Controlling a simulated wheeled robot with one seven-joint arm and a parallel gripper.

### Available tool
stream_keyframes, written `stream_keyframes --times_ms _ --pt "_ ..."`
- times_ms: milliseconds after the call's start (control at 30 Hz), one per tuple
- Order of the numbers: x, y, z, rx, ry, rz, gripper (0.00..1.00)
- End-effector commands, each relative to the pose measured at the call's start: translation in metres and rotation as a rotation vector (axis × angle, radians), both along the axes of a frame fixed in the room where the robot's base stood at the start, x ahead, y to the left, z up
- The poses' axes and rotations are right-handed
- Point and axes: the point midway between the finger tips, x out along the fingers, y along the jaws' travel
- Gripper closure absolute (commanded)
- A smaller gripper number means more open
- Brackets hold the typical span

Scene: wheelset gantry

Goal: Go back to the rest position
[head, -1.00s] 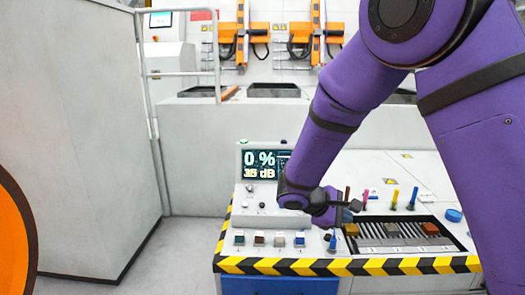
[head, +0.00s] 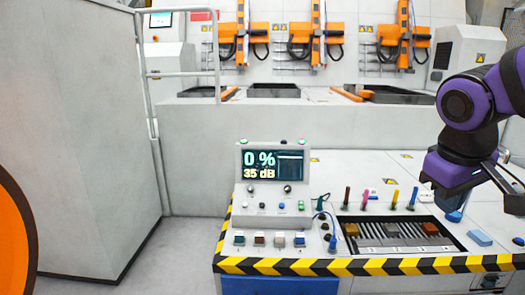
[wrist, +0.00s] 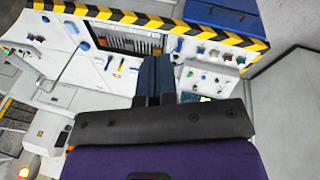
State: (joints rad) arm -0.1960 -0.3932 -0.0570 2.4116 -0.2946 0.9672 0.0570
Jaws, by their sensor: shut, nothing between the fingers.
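My purple arm is at the right of the head view, its wrist end above the right part of the console (head: 345,267). My gripper (wrist: 155,62) shows in the wrist view with its two dark blue fingers together and nothing between them. It is clear of the console's buttons and tools. In the head view its fingertips are hard to make out.
The console bears a display (head: 260,166) reading 0 % and 35 dB, a slotted tray (head: 398,248) with small blocks, upright coloured tools (head: 395,199) and a blue block (head: 480,238). A grey cabinet (head: 85,130) stands left. Orange gantry units (head: 316,40) stand behind.

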Motion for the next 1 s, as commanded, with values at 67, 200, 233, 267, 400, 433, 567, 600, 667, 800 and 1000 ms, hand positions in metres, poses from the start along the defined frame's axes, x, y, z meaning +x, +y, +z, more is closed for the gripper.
stream_keyframes --times_ms 67,200,233,267,400,433,567,600,667,800,1000 --pt "-0.018 -0.002 0.009 0.053 -0.053 -0.039 1.0" --pt "-0.046 -0.001 0.02 0.143 -0.14 -0.098 1.0" --pt "-0.052 -0.001 0.022 0.16 -0.158 -0.111 1.0" --pt "-0.057 0.0 0.024 0.176 -0.176 -0.12 1.0" --pt "-0.075 0.003 0.029 0.233 -0.239 -0.157 1.0" --pt "-0.077 0.004 0.03 0.241 -0.249 -0.163 1.0" --pt "-0.084 0.006 0.031 0.263 -0.275 -0.177 1.0" --pt "-0.085 0.006 0.031 0.266 -0.278 -0.179 1.0" --pt "-0.085 0.006 0.031 0.267 -0.279 -0.178 1.0" --pt "-0.085 0.006 0.031 0.267 -0.279 -0.178 1.0" --pt "-0.085 0.006 0.031 0.267 -0.279 -0.178 1.0"
